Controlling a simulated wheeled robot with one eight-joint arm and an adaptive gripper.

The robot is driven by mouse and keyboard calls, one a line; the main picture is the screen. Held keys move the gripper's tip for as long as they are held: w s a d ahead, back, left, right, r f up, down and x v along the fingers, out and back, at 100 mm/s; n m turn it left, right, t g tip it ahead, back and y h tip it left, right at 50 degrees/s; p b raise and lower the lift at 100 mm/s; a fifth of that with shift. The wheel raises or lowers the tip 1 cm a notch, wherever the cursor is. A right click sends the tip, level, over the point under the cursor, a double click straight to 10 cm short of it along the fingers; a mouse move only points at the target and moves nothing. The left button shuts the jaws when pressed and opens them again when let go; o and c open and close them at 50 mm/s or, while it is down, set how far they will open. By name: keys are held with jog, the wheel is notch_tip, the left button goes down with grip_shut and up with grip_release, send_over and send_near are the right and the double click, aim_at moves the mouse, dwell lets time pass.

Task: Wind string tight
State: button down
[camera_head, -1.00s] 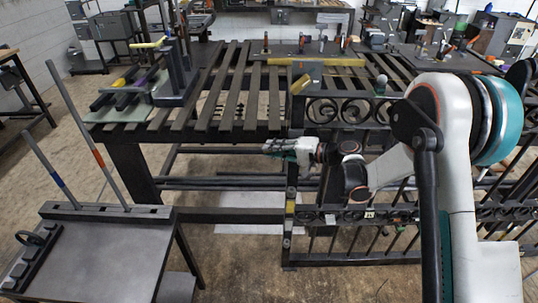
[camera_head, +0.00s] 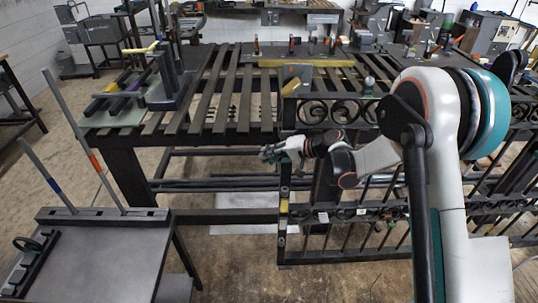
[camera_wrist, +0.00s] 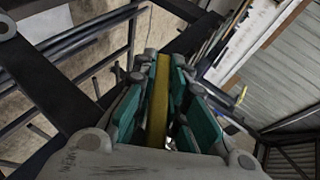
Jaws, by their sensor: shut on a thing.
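My gripper (camera_head: 267,154) reaches left from my arm, in front of the slatted bench and near the left upright of the scroll gate (camera_head: 284,200). In the wrist view, its teal-padded fingers (camera_wrist: 160,100) are closed around a long yellow bar-like piece (camera_wrist: 158,105). The piece runs away from the camera between the pads. In the head view the held piece is too small to tell. I cannot make out any string in either view.
The slatted bench (camera_head: 235,90) carries a jig with coloured bars (camera_head: 125,92) at left and a long yellow bar (camera_head: 312,63) at the back. A dark side table (camera_head: 95,255) with upright rods stands at front left. Floor between them is open.

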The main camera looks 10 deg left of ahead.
jog(key=c, duration=1.6)
grip_release()
jog(key=shift+d, duration=0.1)
jog(key=v, duration=1.1)
jog(key=shift+d+r, duration=0.25)
jog(key=shift+d, duration=0.1)
jog(key=shift+s, duration=0.1)
